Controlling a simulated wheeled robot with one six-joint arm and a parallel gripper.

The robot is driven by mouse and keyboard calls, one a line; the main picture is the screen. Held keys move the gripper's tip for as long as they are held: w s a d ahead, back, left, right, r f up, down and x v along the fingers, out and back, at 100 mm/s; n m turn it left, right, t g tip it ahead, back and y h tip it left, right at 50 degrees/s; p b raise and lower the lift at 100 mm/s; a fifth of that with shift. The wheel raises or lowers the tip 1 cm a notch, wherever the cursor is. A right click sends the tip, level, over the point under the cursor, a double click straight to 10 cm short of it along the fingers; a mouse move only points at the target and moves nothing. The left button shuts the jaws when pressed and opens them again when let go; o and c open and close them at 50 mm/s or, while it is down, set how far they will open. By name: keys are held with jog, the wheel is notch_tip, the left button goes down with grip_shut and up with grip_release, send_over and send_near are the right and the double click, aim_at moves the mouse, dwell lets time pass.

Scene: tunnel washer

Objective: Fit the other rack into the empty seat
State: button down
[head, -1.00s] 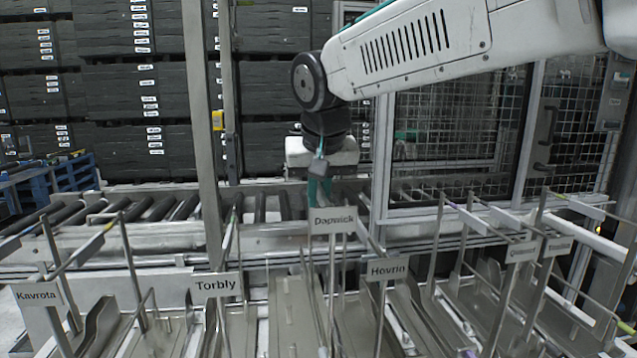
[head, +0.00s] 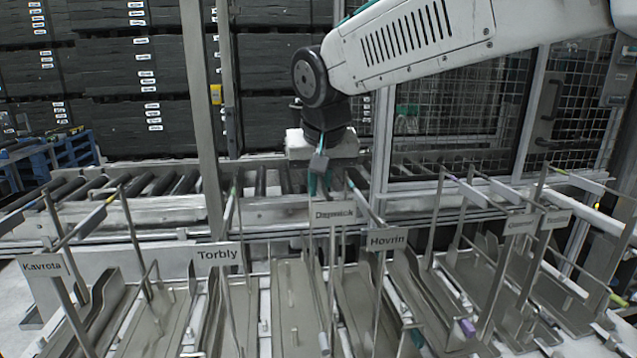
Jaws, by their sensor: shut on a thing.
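My gripper (head: 318,180) hangs below the white wrist block in the head view, its fingers mostly hidden. It is shut on the upper part of the rack labelled Dapwick (head: 335,212), a metal rack with thin upright posts. That rack is between the Torbly rack (head: 218,255) and the Hovrin rack (head: 387,240). It looks upright. Its lower end is crowded by neighbouring posts and trays, so I cannot tell whether it touches the seat. The empty seat is not clearly visible beneath it.
The Kavrota rack (head: 42,265) stands at the left; two more labelled racks (head: 520,225) stand at the right. Posts and rods are close on both sides. Behind run a roller conveyor (head: 155,185), a steel upright (head: 203,120) and a mesh fence (head: 455,115).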

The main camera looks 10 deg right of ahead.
jog(key=shift+f, duration=0.1)
dwell(0.3)
jog(key=shift+f, duration=0.9)
jog(key=shift+f, duration=1.35)
jog(key=c, duration=1.5)
grip_release()
jog(key=shift+o, duration=0.2)
jog(key=shift+f, duration=0.15)
